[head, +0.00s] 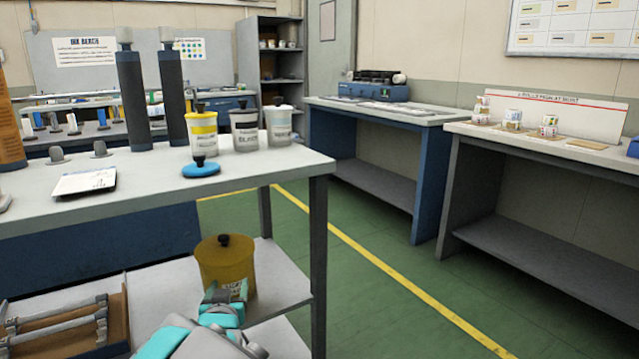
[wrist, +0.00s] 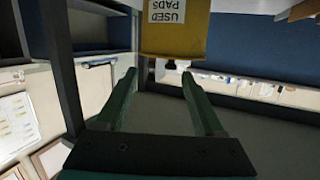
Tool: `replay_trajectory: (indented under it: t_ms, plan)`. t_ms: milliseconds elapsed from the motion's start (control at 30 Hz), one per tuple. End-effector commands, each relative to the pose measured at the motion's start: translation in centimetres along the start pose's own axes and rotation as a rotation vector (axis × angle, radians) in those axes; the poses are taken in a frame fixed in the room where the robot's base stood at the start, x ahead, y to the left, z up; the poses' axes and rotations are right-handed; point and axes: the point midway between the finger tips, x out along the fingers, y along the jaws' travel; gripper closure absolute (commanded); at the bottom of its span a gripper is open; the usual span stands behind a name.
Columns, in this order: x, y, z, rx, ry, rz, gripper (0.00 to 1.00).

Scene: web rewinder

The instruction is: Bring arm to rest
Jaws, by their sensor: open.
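My arm reaches in from the bottom of the head view, low beside the near bench (head: 215,180). My gripper (head: 224,298) overlaps the lower front of a yellow can with a dark knobbed lid (head: 225,262) on the bench's lower shelf. In the wrist view, which looks upside down, my gripper (wrist: 158,76) has its two green fingers apart with nothing held between them. The can, labelled "USED PADS" (wrist: 178,30), shows just beyond the fingertips. I cannot tell whether the fingers touch it.
A wooden rack with rollers (head: 60,325) lies on the lower shelf at left. The bench leg (head: 318,260) stands right of the arm. Lidded pots (head: 245,130) and a blue disc (head: 201,170) are on the bench top. Green floor (head: 375,275) is open to the right.

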Motion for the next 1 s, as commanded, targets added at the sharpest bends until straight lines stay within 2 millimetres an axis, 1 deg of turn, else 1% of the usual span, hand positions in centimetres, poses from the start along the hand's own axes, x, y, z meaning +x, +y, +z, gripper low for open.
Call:
replay_trajectory:
  t_ms: [33, 67, 267, 367, 467, 500, 567, 600, 667, 700, 767, 800, 867, 900, 967, 1000]
  plan:
    - [0.0, 0.9, -0.1, 0.008, -0.027, 0.002, 0.30]
    - [0.0, 1.3, -0.1, 0.012, -0.043, 0.002, 0.30]
    - [-0.8, 4.8, 1.1, 0.039, -0.202, -0.001, 0.30]
    - [-2.0, 7.2, 2.0, 0.056, -0.314, -0.002, 0.30]
    - [-4.5, 10.4, 3.1, 0.080, -0.458, -0.006, 0.30]
    - [-5.9, 11.7, 3.7, 0.087, -0.521, -0.006, 0.30]
    - [-8.3, 13.6, 4.5, 0.099, -0.617, -0.009, 0.30]
    - [-10.0, 14.7, 5.1, 0.104, -0.680, -0.010, 0.30]
    - [-12.8, 16.5, 5.8, 0.112, -0.769, -0.009, 0.30]
    - [-14.8, 17.6, 6.4, 0.116, -0.832, -0.008, 0.30]
    - [-18.0, 19.2, 7.0, 0.120, -0.919, -0.004, 0.30]
    - [-20.3, 20.3, 7.5, 0.122, -0.981, 0.001, 0.30]
    - [-24.0, 21.9, 8.1, 0.125, -1.070, 0.010, 0.30]
    - [-26.5, 22.9, 8.6, 0.127, -1.131, 0.019, 0.30]
    - [-30.3, 24.3, 9.2, 0.127, -1.218, 0.035, 0.30]
    - [-32.6, 25.1, 9.5, 0.128, -1.270, 0.045, 0.30]
